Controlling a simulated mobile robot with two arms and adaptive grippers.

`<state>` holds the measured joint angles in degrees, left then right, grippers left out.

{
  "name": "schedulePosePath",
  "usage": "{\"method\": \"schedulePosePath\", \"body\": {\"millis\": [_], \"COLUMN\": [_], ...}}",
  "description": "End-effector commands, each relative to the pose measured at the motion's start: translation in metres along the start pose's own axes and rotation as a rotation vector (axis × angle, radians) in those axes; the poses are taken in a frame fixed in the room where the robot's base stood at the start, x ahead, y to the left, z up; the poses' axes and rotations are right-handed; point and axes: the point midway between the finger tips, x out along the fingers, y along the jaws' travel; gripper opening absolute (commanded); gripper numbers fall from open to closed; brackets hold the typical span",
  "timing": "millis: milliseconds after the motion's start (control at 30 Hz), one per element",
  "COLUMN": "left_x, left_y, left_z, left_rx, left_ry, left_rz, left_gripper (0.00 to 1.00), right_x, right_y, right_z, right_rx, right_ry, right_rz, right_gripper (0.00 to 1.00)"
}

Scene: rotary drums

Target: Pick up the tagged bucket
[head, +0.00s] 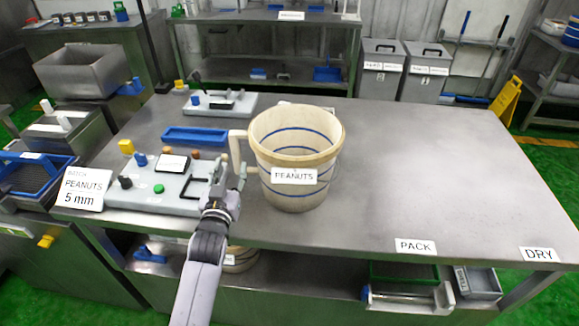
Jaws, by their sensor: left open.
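The tagged bucket (296,150) is cream with blue bands inside and out. It stands upright on the steel table (430,170), left of the table's middle. A white tag reading PEANUTS (294,176) is on its front. Its pale handle (237,150) sticks out on the left side. My left gripper (231,178) is open at the lower part of the handle, just left of the bucket. I cannot tell whether the fingers touch the handle. My right gripper is not in view.
A grey control panel (130,193) with knobs and a blue tray (195,136) lie left of the bucket. A sign reading PEANUTS 5 mm (81,187) stands at the left edge. The table's right side is clear. Bins (381,70) stand behind.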

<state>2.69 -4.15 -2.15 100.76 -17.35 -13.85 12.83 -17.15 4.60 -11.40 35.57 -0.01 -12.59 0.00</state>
Motion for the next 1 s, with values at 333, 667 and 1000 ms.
{"method": "schedulePosePath", "body": {"millis": [333, 667, 1000], "left_x": [0.031, 0.069, 0.07], "left_y": [0.001, 0.001, 0.001], "left_z": [-0.005, -0.005, -0.004], "left_rx": [0.0, 0.0, 0.0], "left_ry": [0.0, -0.002, -0.001], "left_rz": [0.0, 0.0, 0.0], "left_gripper": [0.42, 0.42, 0.36], "right_x": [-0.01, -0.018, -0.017], "right_y": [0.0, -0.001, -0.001], "right_z": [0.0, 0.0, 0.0], "right_rx": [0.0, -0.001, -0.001], "right_ry": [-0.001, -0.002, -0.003], "right_rz": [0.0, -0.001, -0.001], "right_gripper": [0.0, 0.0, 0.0]}}
